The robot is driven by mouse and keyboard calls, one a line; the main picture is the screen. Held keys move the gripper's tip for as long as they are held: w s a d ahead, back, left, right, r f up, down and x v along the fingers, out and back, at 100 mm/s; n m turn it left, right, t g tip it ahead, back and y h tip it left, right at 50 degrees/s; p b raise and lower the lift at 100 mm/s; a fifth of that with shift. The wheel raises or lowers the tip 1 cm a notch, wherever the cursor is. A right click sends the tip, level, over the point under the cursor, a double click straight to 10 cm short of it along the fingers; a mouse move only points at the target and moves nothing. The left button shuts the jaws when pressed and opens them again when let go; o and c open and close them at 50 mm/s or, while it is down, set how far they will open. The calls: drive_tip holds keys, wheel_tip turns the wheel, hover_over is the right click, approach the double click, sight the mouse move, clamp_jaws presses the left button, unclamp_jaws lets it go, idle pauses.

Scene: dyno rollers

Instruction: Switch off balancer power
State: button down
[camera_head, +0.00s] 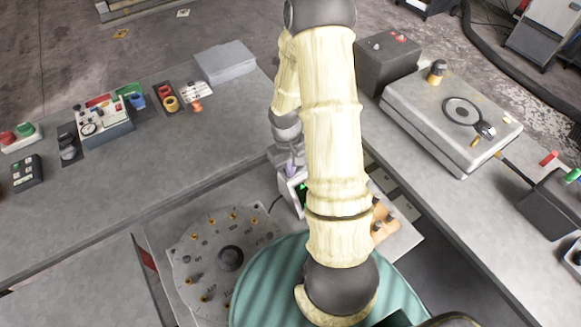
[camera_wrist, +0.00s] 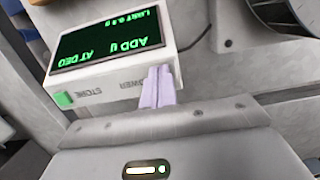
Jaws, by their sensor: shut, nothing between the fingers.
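The balancer box (camera_wrist: 108,45) is a small pale unit with a dark screen of green text, appearing upside down in the wrist view. Its front edge carries a green button (camera_wrist: 63,98) by the label STORE and another label reading POWER. My gripper (camera_wrist: 159,75) has its pale lilac fingers together, with their tips at the POWER end of that front edge. They hide whatever switch is there; I cannot tell if they touch it. In the head view the box (camera_head: 301,190) is largely behind my arm, and my gripper (camera_head: 291,170) is just beside it.
The left bench holds switch boxes (camera_head: 101,125) and a grey case (camera_head: 225,62). A large metal unit (camera_head: 425,110) with a round dial stands on the right bench. The left bench's middle is clear.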

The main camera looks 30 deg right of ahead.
drive_tip(key=shift+w+a+r+p, duration=0.1)
drive_tip(key=shift+w+p, duration=0.3)
drive_tip(key=shift+w, duration=0.45)
drive_tip(key=shift+r, duration=0.1)
drive_tip(key=r+p, duration=0.1)
drive_tip(key=r, duration=0.1)
drive_tip(key=r+p, duration=0.2)
drive_tip(key=shift+w+p, duration=0.2)
drive_tip(key=shift+p, duration=0.1)
wheel_tip(320, 180, up, 10)
drive_tip(key=w+b, duration=0.1)
drive_tip(key=b, duration=0.1)
drive_tip(key=shift+w+f, duration=0.15)
drive_tip(key=shift+w, duration=0.05)
